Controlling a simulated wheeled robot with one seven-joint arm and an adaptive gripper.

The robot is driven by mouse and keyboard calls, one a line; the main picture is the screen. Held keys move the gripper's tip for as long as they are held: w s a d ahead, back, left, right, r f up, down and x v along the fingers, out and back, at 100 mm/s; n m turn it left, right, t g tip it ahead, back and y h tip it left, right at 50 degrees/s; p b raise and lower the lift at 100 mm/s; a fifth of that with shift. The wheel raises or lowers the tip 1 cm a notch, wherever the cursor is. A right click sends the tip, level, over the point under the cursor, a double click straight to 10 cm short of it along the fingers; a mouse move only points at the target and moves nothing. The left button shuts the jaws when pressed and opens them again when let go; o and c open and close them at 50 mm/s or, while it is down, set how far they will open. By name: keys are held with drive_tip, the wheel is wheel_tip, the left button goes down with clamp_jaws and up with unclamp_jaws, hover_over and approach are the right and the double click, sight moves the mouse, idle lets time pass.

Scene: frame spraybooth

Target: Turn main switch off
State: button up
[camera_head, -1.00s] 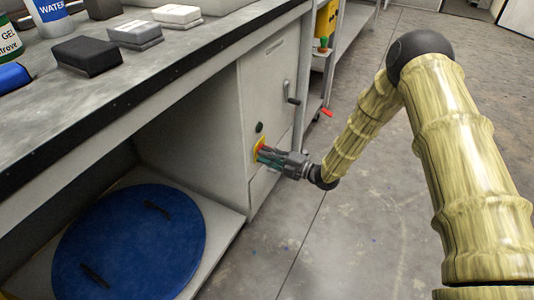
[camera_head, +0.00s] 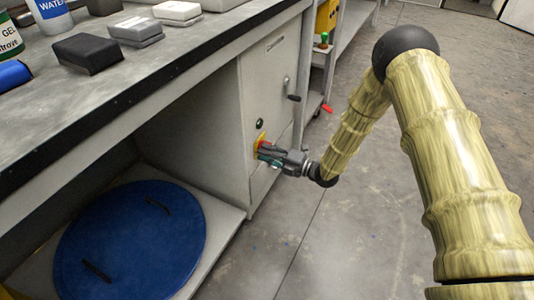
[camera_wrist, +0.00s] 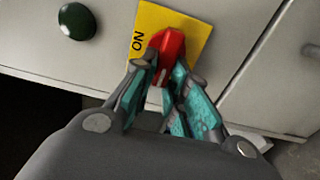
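The main switch is a red handle (camera_wrist: 168,52) on a yellow plate (camera_wrist: 197,33) marked ON, set on the front of the grey cabinet (camera_head: 262,85). In the head view the switch (camera_head: 264,144) is small and partly hidden by my gripper (camera_head: 266,152). In the wrist view my gripper (camera_wrist: 160,76) has its teal-padded fingers on either side of the red handle, close against it, and looks shut on it. The lower end of the handle is partly hidden between the fingers.
A dark green round button (camera_wrist: 77,21) sits beside the plate. A black crank handle (camera_head: 293,97) sticks out above on the cabinet. A blue round lid (camera_head: 130,245) lies on the lower shelf.

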drive_tip(key=o, duration=0.3)
drive_tip(key=v, duration=1.2)
drive_tip(key=shift+f, duration=0.15)
